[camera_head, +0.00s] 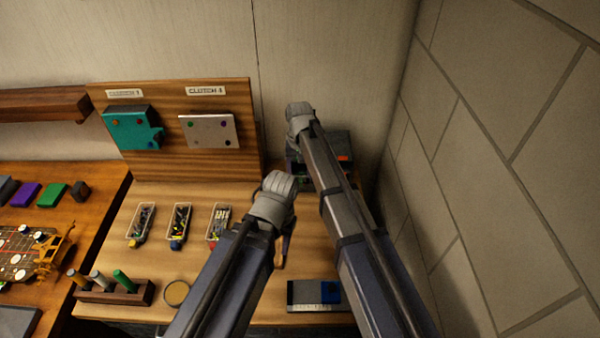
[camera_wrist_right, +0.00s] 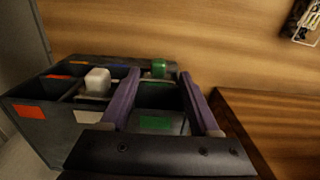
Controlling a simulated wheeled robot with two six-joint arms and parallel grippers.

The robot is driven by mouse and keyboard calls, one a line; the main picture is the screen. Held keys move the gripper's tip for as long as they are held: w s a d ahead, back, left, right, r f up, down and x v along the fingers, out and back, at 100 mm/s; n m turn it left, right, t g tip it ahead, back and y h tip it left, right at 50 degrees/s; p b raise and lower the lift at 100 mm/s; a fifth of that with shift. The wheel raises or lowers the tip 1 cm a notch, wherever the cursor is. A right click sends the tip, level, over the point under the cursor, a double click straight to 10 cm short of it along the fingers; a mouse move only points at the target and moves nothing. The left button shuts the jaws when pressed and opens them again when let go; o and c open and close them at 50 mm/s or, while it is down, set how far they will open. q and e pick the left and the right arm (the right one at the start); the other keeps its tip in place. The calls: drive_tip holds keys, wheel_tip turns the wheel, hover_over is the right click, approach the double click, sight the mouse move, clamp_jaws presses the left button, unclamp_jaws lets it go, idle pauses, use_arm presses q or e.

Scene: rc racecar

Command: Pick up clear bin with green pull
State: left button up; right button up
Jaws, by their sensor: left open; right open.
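The green pull (camera_wrist_right: 159,67) stands up at the far end of a compartment in a dark organizer (camera_wrist_right: 30,125), in the right wrist view. A clear bin seems to sit below it, mostly dark and hard to make out. My right gripper (camera_wrist_right: 160,74) is open, its two purple fingers either side of the green pull, with a gap to each. In the head view the organizer (camera_head: 340,143) is partly hidden by my right arm, and the right fingers are hidden. My left gripper (camera_head: 282,258) is open and empty above the table, pointing down.
A white pull (camera_wrist_right: 97,80) stands in the neighbouring compartment. Clear bins of small parts (camera_head: 141,224) lie on the table at left. A wooden board (camera_head: 215,90) stands behind them. A grey-and-blue box (camera_head: 303,294) lies at the front. A stone wall (camera_head: 500,170) is close at right.

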sight(300, 180)
use_arm(q)
wheel_tip(300, 180, down, 4)
drive_tip(key=b, duration=0.3)
drive_tip(key=shift+r, duration=0.1)
use_arm(e)
wheel_tip(300, 180, down, 4)
drive_tip(key=shift+s+d+r, duration=0.1)
use_arm(q)
drive_tip(key=shift+r, duration=0.1)
use_arm(e)
drive_tip(key=shift+r, duration=0.1)
drive_tip(key=shift+c, duration=0.4)
clamp_jaws()
